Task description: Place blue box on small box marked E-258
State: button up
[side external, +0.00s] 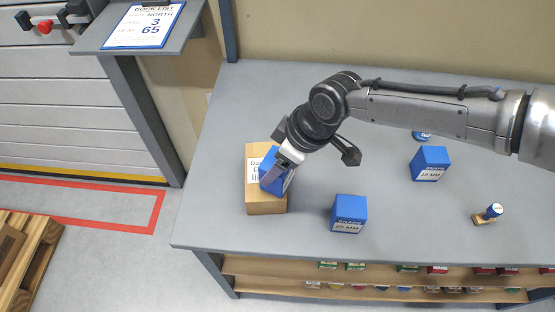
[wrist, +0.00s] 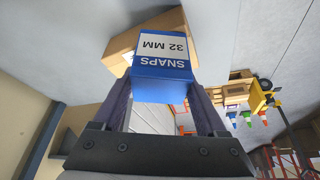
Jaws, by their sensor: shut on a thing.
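My gripper (side external: 279,177) is shut on a blue box (side external: 269,168), over the left part of the grey table. In the wrist view, this blue box (wrist: 165,88) sits between the fingers, with a white label reading "SNAPS 32 MM" upside down. It looks tilted in the side view. A small brown cardboard box (side external: 266,203) stands on the table under and beside it. Its white label is partly covered by the blue box, so its code cannot be read. The cardboard box (wrist: 122,46) also shows behind the blue box in the wrist view. I cannot tell whether the two touch.
A blue box marked 25 MM (side external: 348,210) stands right of the cardboard box. Another blue box (side external: 429,163) stands farther right, near a blue-topped stamp (side external: 490,212) and a small blue round thing (side external: 422,135). The grey table (side external: 215,200) is clear at its left edge.

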jog(key=o, duration=1.4)
jog(key=shift+f, duration=0.1)
jog(key=shift+o, duration=0.2)
jog(key=shift+d+r, duration=0.1)
jog(key=shift+r, duration=0.45)
jog(key=v, duration=1.1)
jog(key=shift+s+d, duration=0.15)
jog(key=shift+d, duration=0.05)
jog(key=shift+r, duration=0.1)
jog(key=d+r+m+t+h, duration=0.1)
jog(key=d+r+m, duration=0.3)
jog(key=d, duration=1)
jog(key=d+r+m+t, duration=0.15)
jog(key=d+r, duration=0.45)
jog(key=d, duration=0.9)
jog(key=s+d+f+m+h, duration=0.1)
jog(key=s+d+f+m, duration=0.2)
jog(key=s+d, duration=0.6)
jog(key=s+d+f+m+t+h, duration=0.1)
jog(key=s+d+m, duration=0.4)
jog(key=s+d, duration=0.5)
jog(key=shift+s+d+f+h, duration=0.4)
jog(key=shift+f+h, duration=0.1)
jog(key=shift+f, duration=0.45)
